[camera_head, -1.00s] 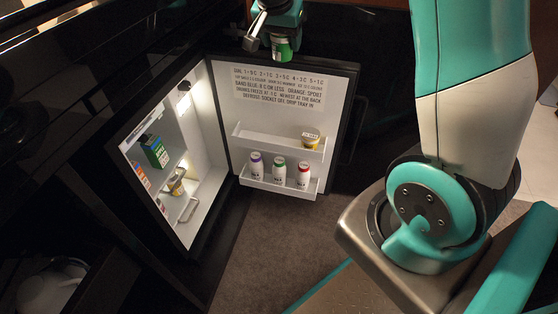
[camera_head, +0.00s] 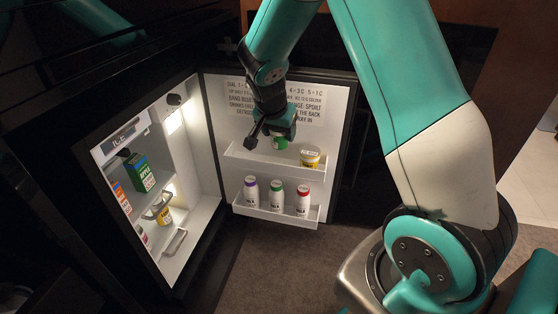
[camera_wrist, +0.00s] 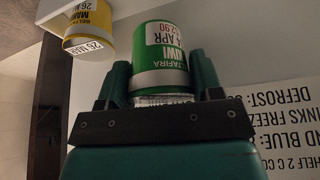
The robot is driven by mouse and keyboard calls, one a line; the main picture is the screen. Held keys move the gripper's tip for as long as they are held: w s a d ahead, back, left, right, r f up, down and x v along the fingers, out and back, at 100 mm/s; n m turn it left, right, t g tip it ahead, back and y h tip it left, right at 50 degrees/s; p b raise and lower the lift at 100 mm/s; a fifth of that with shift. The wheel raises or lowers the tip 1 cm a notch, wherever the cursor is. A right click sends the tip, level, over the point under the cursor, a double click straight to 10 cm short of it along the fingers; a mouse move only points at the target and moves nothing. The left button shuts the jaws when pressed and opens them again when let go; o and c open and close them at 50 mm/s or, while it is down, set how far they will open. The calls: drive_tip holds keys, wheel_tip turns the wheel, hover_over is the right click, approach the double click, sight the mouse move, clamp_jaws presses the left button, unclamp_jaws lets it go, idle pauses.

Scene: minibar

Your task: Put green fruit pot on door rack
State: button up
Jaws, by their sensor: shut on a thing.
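The green fruit pot (camera_wrist: 160,62), labelled kiwi, is between the fingers of my gripper (camera_wrist: 162,85) in the wrist view. My gripper is shut on it. In the head view the green pot (camera_head: 280,143) shows just below my gripper (camera_head: 278,132), at the upper door rack (camera_head: 262,161). I cannot tell whether the pot touches the rack floor. A yellow pot (camera_head: 311,156) stands at the right end of that rack, and it also shows in the wrist view (camera_wrist: 92,28), apart from the green pot.
The lower door rack (camera_head: 275,209) holds three bottles with purple, green and red caps. The fridge door stands open. Inside the fridge are a green carton (camera_head: 140,172) and another yellow pot (camera_head: 163,214). The upper rack's left part looks clear.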

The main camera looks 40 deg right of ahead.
wheel_tip(320, 180, down, 7)
drive_tip(key=b, duration=0.2)
drive_tip(key=shift+r+b, duration=0.1)
drive_tip(key=shift+b, duration=0.2)
drive_tip(key=shift+r, duration=0.1)
drive_tip(key=o, duration=1)
